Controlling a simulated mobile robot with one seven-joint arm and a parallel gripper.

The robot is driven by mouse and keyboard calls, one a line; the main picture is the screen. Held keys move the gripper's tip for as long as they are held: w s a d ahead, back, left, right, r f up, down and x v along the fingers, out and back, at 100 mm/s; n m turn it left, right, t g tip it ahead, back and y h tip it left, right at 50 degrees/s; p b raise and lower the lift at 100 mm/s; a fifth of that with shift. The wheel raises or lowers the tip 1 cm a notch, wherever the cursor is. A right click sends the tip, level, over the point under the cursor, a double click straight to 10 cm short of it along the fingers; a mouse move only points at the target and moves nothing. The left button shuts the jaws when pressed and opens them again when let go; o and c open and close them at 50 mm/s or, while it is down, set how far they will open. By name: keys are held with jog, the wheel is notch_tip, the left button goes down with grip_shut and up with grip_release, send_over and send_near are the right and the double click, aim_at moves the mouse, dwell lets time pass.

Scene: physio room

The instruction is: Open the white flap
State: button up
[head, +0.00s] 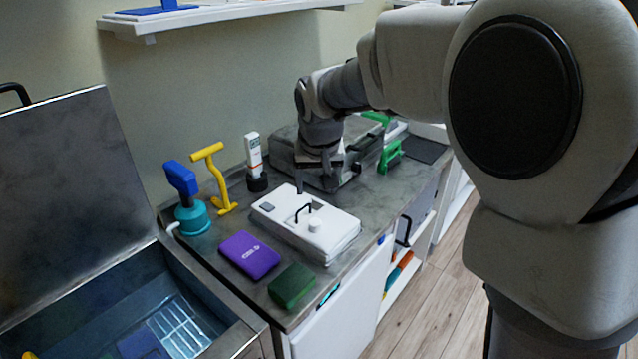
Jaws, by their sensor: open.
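A white case with a flat white top (283,216) lies on the grey counter; this top looks like the white flap, and it is down. A thin black loop handle (303,212) stands up from it, with a small white knob (314,225) and a grey patch near its left corner. My gripper (314,185) points down just behind the case's far edge, in front of a grey case. Its fingers are apart, with nothing visible between them. I cannot tell its exact height over the flap.
A purple pouch (249,255) and a green block (292,286) lie in front. A teal-and-blue tool (190,206), a yellow handle (216,180) and a white bottle (254,156) stand left. The grey case (283,150) is behind. An open metal bin (215,335) stands at lower left.

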aim_at(315, 222)
jog(key=b+x, duration=0.1)
jog(key=x, duration=1.5)
jog(key=shift+f, duration=0.35)
grip_shut()
dwell(0.6)
